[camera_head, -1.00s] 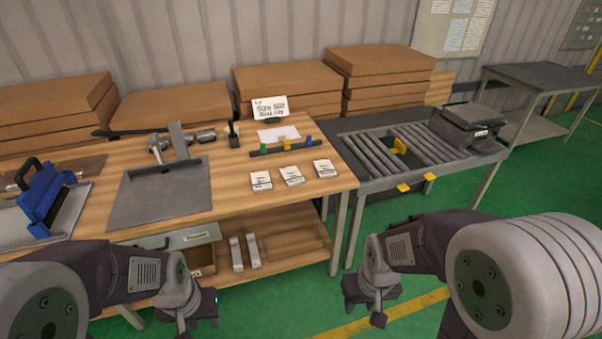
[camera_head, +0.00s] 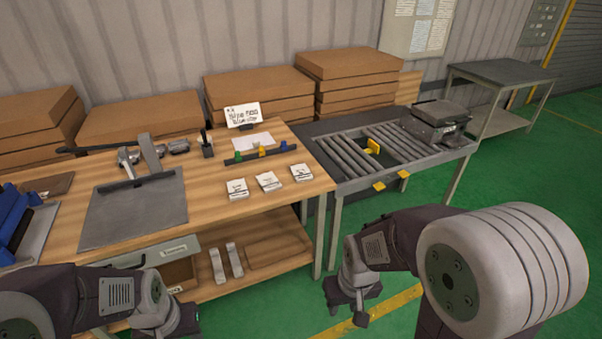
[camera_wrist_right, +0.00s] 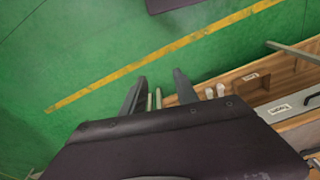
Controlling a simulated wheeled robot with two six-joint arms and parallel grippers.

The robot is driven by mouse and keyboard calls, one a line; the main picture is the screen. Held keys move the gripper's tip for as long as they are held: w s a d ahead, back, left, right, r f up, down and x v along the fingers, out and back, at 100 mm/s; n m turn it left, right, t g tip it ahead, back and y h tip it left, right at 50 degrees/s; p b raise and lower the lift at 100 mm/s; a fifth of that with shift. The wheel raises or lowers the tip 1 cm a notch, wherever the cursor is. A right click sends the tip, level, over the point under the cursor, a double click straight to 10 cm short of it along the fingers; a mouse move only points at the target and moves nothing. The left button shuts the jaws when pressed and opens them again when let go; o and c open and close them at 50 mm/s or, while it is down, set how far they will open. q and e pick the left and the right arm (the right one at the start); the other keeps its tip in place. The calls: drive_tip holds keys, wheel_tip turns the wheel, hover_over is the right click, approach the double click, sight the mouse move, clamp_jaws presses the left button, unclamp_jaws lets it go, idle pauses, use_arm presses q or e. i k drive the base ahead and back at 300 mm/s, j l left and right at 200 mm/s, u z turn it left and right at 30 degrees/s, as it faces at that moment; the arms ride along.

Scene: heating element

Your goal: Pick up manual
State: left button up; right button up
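Three small white packets or booklets with dark print lie in a row near the right front of the wooden workbench: the left one (camera_head: 237,188), the middle one (camera_head: 268,181) and the right one (camera_head: 301,172). A white sheet (camera_head: 254,141) lies behind them, and a white printed sign (camera_head: 242,116) stands behind that. I cannot tell which is the manual. My right gripper (camera_head: 354,305) hangs over the floor, right of the bench and away from the papers. The right wrist view shows its fingers (camera_wrist_right: 160,85) apart and empty. My left gripper (camera_head: 178,322) is low before the bench; its fingers are unclear.
The workbench (camera_head: 215,210) holds a grey mat (camera_head: 135,212), a dark rail (camera_head: 262,154) with coloured pieces, and a blue tool (camera_head: 15,220). A roller table (camera_head: 350,160) stands right of it. Cardboard boxes (camera_head: 350,65) are stacked behind. Green floor is clear at the right.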

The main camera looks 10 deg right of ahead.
sight(300, 172)
drive_tip(key=i+l+u, duration=0.25)
drive_tip(key=l+u, duration=0.15)
drive_tip(key=l, duration=0.15)
drive_tip(key=i+l+u, duration=0.2)
drive_tip(key=l+u, duration=0.2)
drive_tip(key=l, duration=0.25)
drive_tip(key=i+l+u, duration=0.1)
drive_tip(key=l+u, duration=0.3)
drive_tip(key=l, duration=0.25)
drive_tip(key=l+u, duration=0.4)
drive_tip(key=l, duration=0.25)
drive_tip(key=k+l+u, duration=0.1)
drive_tip(key=l+u, duration=0.35)
drive_tip(key=l, duration=0.25)
